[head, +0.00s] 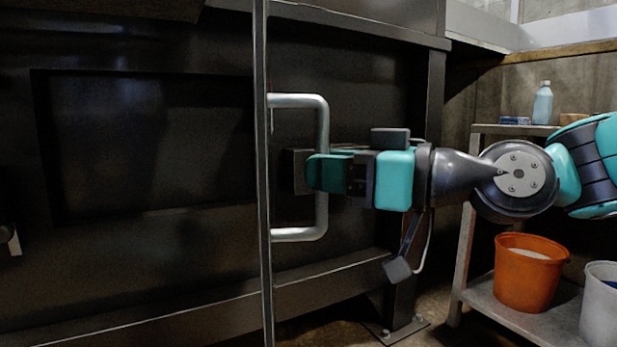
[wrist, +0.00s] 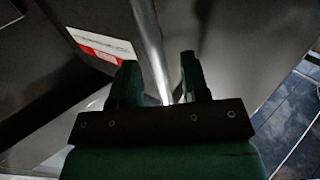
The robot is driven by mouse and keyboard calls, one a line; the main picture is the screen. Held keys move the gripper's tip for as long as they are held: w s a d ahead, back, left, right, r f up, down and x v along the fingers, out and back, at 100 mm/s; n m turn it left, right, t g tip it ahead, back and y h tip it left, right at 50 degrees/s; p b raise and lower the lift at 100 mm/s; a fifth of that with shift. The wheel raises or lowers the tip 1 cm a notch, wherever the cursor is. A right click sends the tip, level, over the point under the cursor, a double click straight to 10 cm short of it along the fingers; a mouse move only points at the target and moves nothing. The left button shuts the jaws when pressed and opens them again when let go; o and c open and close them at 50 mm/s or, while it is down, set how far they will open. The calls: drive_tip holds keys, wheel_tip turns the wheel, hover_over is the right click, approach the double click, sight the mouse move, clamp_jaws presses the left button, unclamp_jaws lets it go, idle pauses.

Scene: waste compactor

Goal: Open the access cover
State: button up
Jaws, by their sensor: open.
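The access cover (head: 262,200) shows in the head view as a tall, thin metal panel seen nearly edge-on. Its pale D-shaped handle (head: 322,115) sticks out to the right, with an upright bar between two horizontal ends. My gripper (head: 305,171) comes in from the right at the middle of this bar and hides part of it. In the wrist view the handle bar (wrist: 148,35) runs between the two fingers of my gripper (wrist: 157,75). The fingers stand apart on either side of it. Whether either finger touches the bar cannot be told.
The dark compactor body (head: 350,70) fills the back, with a recessed panel (head: 140,140) at left. A shelf (head: 497,129) at right holds a bottle (head: 543,103), an orange bucket (head: 528,275) and a white bucket (head: 602,310). A red-and-white label (wrist: 98,43) shows in the wrist view.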

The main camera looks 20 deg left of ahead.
drive_tip(key=a, duration=0.3)
drive_tip(key=shift+w+a, duration=0.15)
drive_tip(key=shift+a, duration=0.05)
clamp_jaws()
drive_tip(key=shift+w, duration=0.1)
